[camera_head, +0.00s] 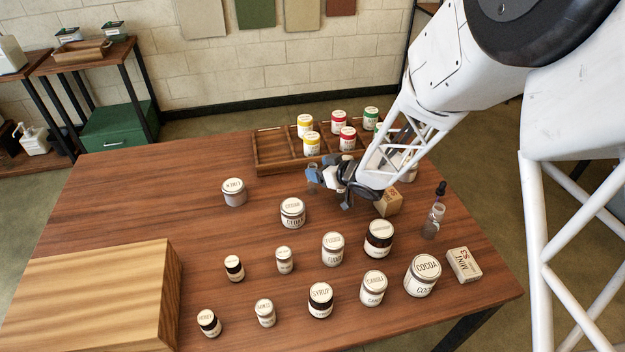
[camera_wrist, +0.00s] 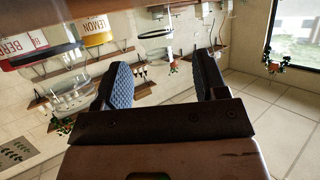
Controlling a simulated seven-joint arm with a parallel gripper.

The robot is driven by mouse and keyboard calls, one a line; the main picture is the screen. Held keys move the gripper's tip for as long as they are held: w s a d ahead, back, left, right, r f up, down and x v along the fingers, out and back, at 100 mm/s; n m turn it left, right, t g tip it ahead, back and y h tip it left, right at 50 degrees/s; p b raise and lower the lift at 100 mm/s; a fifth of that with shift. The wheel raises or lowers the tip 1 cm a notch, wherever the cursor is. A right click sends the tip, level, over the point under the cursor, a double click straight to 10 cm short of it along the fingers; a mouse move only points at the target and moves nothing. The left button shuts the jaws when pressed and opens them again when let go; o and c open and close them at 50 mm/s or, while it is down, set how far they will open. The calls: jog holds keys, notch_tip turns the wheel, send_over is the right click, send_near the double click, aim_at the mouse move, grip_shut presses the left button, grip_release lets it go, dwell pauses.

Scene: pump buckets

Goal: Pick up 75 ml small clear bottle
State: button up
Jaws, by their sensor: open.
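A clear glass container (camera_wrist: 155,27) appears ahead of the gap between my fingers in the wrist view, hanging from the tabletop because the view is upside down. I cannot tell for sure that it is the 75 ml bottle. In the head view my gripper (camera_head: 328,188) is low over the table, just in front of the wooden tray, and hides much of what is at its fingers. My gripper (camera_wrist: 163,82) is open, with nothing between its blue pads in the wrist view. A clear bottle with a black dropper (camera_head: 433,221) stands at the right of the table.
The wooden tray (camera_head: 273,168) holds several red, yellow and green labelled jars. A cardboard box (camera_head: 388,203) sits beside my arm. Several labelled jars, including cedar (camera_head: 292,213), stand in front. A large wooden block (camera_head: 85,300) fills the front left. The table's back left is clear.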

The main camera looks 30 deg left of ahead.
jog(key=shift+x, duration=2.6)
jog(key=c, duration=1.1)
jog(key=shift+s+r, duration=0.1)
jog(key=shift+r, duration=4.9)
